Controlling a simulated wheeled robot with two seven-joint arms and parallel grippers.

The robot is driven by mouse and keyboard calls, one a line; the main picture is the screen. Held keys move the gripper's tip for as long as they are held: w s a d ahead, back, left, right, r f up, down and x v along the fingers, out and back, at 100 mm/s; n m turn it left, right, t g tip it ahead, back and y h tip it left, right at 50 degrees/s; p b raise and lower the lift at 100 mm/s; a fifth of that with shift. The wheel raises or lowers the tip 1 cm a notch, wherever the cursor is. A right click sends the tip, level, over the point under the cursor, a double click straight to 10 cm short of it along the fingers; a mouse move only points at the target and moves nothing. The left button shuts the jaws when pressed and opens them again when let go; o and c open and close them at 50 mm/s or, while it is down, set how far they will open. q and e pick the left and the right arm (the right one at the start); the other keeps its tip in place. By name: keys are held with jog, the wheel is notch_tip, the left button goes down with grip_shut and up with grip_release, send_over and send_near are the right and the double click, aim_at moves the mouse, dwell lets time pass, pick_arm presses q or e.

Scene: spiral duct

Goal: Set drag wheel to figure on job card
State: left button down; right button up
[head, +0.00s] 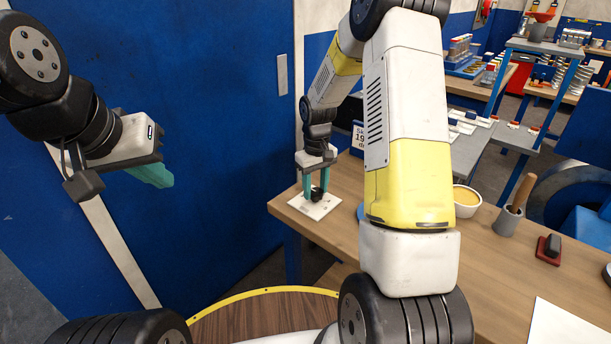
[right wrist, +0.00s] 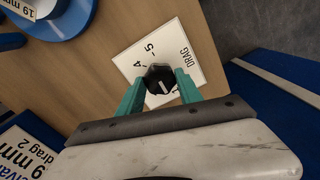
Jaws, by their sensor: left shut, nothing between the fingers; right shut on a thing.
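The drag wheel is a black knob (head: 317,194) on a white plate (head: 309,208) at the table's near left corner. In the right wrist view the knob (right wrist: 160,79) bears a white line, and the plate (right wrist: 188,58) reads DRAG with 4 and 5 visible. My right gripper (head: 315,190) is shut on the knob, one teal finger on each side. The job card (right wrist: 28,150) is partly cut off and reads "9 mm" and "drag 2"; in the head view it (head: 358,138) is mostly behind my arm. My left gripper (head: 155,176) is shut and empty, left of the table.
A blue round part (right wrist: 75,18) with a 19 mm label lies near the plate. A yellow-filled bowl (head: 466,203), a grey cup (head: 507,221) with a wooden handle, a red-and-black block (head: 549,249) and white paper (head: 568,325) are on the table. A blue wall (head: 220,130) stands left.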

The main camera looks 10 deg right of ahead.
aim_at(316, 191)
jog(key=m, duration=0.4)
jog(key=shift+m, duration=2.2)
jog(key=o, duration=1.4)
jog(key=shift+c, duration=0.2)
jog(key=shift+r, duration=0.1)
jog(key=shift+r, duration=3.85)
